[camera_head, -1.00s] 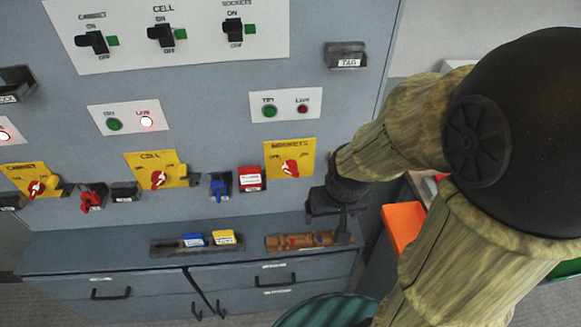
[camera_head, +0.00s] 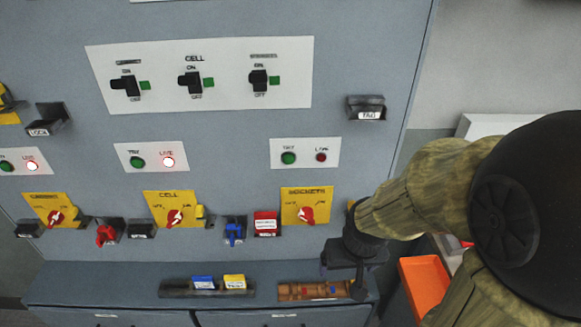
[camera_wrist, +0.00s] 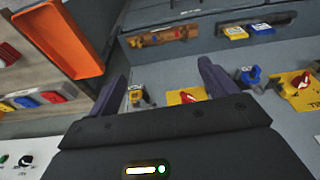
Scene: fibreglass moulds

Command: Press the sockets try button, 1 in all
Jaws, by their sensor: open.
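The sockets try button is a round green button (camera_head: 288,158) on a small white plate (camera_head: 329,152) on the upright grey panel, under the word TRY. A dark red lamp (camera_head: 321,157) sits to its right on the same plate. Below it is the yellow sockets plate with a red rotary switch (camera_head: 306,214). My gripper (camera_head: 343,283) is below and to the right of the button, apart from it, over the ledge's right end. In the wrist view my gripper (camera_wrist: 161,78) has its two dark fingers spread with nothing held between them. The button is not visible there.
A similar cell plate has a green button (camera_head: 137,162) and a lit lamp (camera_head: 168,161). A tag holder (camera_head: 367,107) juts from the panel at upper right. Padlocks and a brown tester (camera_head: 312,291) lie on the ledge. An orange tray (camera_head: 425,285) stands at right.

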